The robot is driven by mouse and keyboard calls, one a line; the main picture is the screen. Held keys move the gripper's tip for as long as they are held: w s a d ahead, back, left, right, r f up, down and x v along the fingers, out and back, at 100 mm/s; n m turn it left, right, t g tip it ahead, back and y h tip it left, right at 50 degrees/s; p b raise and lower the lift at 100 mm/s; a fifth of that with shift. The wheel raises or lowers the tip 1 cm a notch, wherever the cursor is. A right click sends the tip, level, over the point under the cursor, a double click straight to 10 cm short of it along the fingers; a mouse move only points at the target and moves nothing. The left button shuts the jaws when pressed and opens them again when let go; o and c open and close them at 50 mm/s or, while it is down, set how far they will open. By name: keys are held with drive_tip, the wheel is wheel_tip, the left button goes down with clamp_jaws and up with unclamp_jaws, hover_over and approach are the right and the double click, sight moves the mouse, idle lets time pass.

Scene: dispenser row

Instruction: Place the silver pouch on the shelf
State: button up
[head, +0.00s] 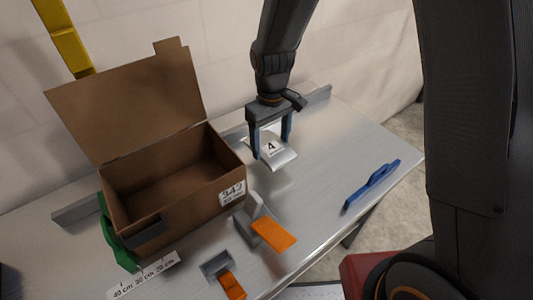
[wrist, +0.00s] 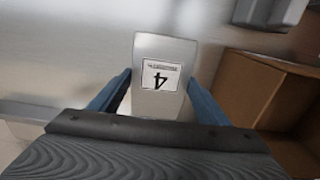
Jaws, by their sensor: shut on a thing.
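The silver pouch (head: 277,153) carries a white label with a 4. My gripper (head: 273,152) is shut on it, with one blue finger on each side. In the wrist view the pouch (wrist: 164,75) sits between the two blue fingers (wrist: 160,98), its label upside down. The pouch is over the metal table, right of the open cardboard box; I cannot tell whether it touches the tabletop. No shelf can be clearly made out in either view.
An open, empty-looking cardboard box (head: 172,190) stands on the metal table (head: 330,150). Dispensers with orange flaps (head: 272,234) (head: 232,286) are in front. A blue handled tool (head: 372,184) lies at the right. The table between pouch and tool is clear.

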drive_tip(key=shift+f+p, duration=0.45)
drive_tip(key=shift+f, duration=2.15)
drive_tip(key=shift+f, duration=0.15)
drive_tip(key=o, duration=1.1)
